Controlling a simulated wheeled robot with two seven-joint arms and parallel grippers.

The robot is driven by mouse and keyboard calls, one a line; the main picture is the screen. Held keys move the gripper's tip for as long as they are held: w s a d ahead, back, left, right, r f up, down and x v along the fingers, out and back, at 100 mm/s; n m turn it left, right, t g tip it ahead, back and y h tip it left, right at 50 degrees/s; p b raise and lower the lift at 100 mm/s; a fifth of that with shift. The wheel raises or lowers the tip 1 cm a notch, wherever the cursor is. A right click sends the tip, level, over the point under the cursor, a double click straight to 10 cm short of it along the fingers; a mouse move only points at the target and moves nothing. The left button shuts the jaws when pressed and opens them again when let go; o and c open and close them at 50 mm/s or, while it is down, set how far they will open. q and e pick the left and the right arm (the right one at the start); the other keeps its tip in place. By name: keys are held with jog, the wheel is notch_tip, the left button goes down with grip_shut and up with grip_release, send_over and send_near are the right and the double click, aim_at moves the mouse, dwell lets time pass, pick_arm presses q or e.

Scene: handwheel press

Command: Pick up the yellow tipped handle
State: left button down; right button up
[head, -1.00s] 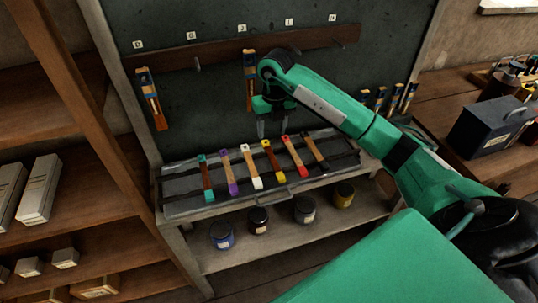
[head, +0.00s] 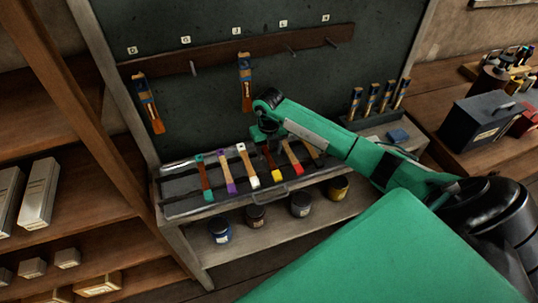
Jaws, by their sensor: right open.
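The yellow-tipped handle (head: 277,175) lies in the grey tray (head: 180,208), between the white-tipped handle (head: 248,167) and the red-tipped handle (head: 296,163). Its lower yellow end shows; its upper end is hidden behind my right gripper. My right gripper (head: 270,150) is open and points down, low over the upper part of the yellow-tipped handle. I cannot tell whether the fingers touch it or stand around it. My left gripper is not in view.
A teal-tipped handle (head: 204,178), a purple-tipped handle (head: 227,173) and a dark handle (head: 314,155) share the tray. Paint jars (head: 220,230) stand on the shelf below. Brushes hang on the wooden rail (head: 212,62) behind. A dark box (head: 478,124) stands at right.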

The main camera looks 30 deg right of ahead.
jog(key=shift+w+f, duration=0.1)
jog(key=shift+f, duration=1)
grip_shut()
jog(key=shift+r, duration=0.1)
